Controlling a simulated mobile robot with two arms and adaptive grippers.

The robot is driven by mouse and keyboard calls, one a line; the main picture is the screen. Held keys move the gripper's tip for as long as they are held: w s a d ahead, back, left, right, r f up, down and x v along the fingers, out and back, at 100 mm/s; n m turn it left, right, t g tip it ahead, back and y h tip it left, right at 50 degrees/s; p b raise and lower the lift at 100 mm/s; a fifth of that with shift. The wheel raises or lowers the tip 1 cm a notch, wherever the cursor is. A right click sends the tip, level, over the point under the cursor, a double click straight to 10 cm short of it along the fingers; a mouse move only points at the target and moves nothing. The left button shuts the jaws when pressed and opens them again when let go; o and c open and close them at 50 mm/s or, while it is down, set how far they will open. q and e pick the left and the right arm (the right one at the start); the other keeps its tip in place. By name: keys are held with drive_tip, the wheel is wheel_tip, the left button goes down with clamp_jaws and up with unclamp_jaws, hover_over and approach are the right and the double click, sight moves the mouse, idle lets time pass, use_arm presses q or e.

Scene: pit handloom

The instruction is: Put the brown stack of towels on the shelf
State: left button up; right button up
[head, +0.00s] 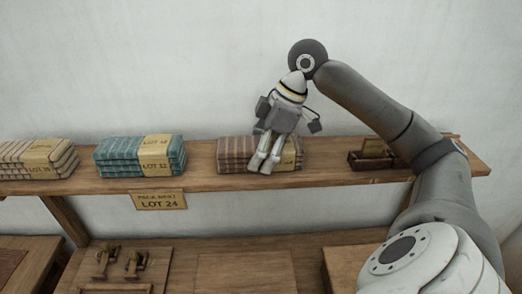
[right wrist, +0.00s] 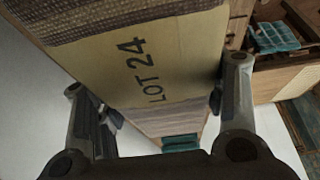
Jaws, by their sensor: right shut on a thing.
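The brown stack of towels (head: 233,150) is at the shelf (head: 333,176), in the gap to the right of the teal stack. Its yellow band reads LOT 24 in the right wrist view (right wrist: 148,65). My right gripper (head: 263,165) points down in front of the stack and hides its middle. In the right wrist view its fingers (right wrist: 160,112) stand on either side of the banded stack, shut on it. I cannot tell whether the stack's underside fully touches the shelf. My left gripper is not in view.
A teal stack (head: 120,156) and a cream striped stack (head: 28,157) lie left on the shelf. A small wooden box (head: 370,161) stands at its right. A LOT 24 sign (head: 158,200) hangs on the front edge. Wooden surfaces with small fittings (head: 133,263) lie below.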

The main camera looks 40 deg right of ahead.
drive_tip(key=shift+f, duration=0.1)
drive_tip(key=o, duration=1.1)
drive_tip(key=p+v, duration=0.1)
drive_tip(key=v, duration=1.1)
